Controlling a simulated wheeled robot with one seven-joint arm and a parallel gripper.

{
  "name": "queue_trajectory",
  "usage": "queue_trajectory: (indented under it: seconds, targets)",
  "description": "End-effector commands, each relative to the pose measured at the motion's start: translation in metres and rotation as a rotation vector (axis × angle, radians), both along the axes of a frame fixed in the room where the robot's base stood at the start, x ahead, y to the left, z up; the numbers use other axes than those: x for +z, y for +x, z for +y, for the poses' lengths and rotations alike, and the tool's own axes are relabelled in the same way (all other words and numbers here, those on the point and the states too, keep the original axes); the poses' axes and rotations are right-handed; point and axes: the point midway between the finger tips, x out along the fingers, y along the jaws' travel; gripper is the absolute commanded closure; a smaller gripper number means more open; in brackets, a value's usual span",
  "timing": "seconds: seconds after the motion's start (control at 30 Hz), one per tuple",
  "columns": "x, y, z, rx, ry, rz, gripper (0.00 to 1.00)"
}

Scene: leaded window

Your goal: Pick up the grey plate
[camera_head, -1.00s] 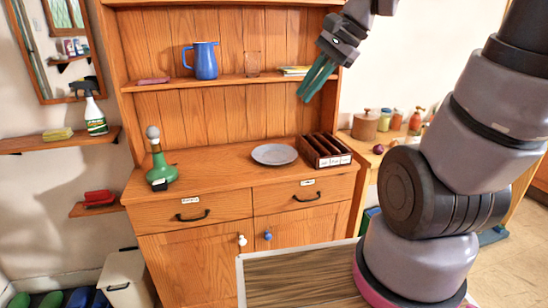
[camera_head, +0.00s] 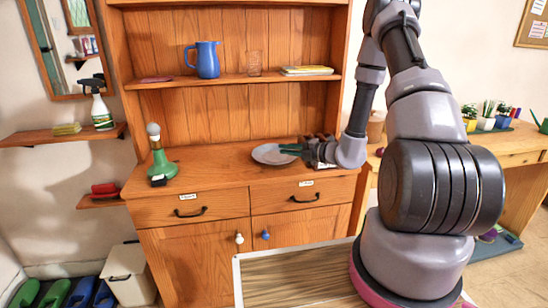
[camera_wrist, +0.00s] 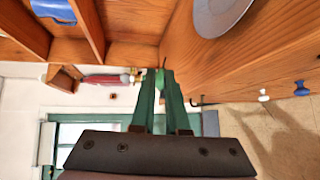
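My gripper's fingers (camera_wrist: 160,78) stand apart with a narrow gap and hold nothing. The exact height of the fingers above the plate is hard to tell.
A green bottle (camera_head: 160,163) stands at the counter's left. The shelf above holds a blue jug (camera_head: 205,60) and a glass (camera_head: 254,63). The counter between bottle and plate is clear.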

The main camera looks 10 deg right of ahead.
Motion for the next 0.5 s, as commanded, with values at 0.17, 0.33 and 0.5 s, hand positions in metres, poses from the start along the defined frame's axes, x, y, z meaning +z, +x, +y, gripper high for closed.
queue_trajectory:
  seconds: [0.17, 0.33, 0.5]
  targets:
    - [-0.064, 0.004, -0.029, -0.214, 0.149, 0.172, 0.88]
    - [-0.085, 0.007, -0.038, -0.291, 0.197, 0.223, 0.88]
    - [-0.092, 0.028, -0.024, -0.292, 0.2, 0.225, 0.88]
